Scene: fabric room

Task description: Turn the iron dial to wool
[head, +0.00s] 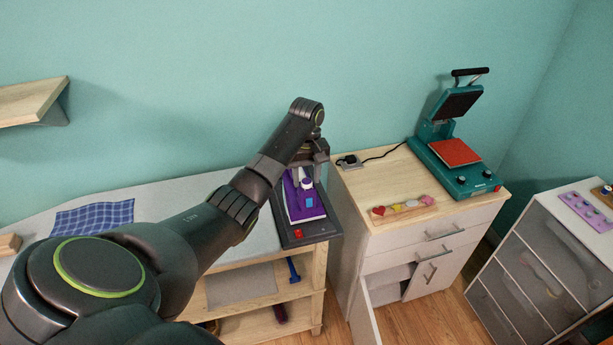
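The purple and white iron (302,205) rests on a dark stand (309,236) with a red button, at the right end of the ironing surface. A small purple-and-white round part on its upper side, possibly the dial, shows just below my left gripper (306,179). The gripper points down over the iron, with its fingers apart on either side of that part. I cannot tell whether they touch it. The dial's markings are too small to read. My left arm hides part of the ironing surface. My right gripper is out of view.
A blue checked cloth (93,218) lies on the ironing surface (160,200). To the right, a wooden-topped cabinet (375,185) with an open lower door holds a teal heat press (455,165) and a strip of coloured shapes (403,208). A drawer unit (545,260) stands farther right.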

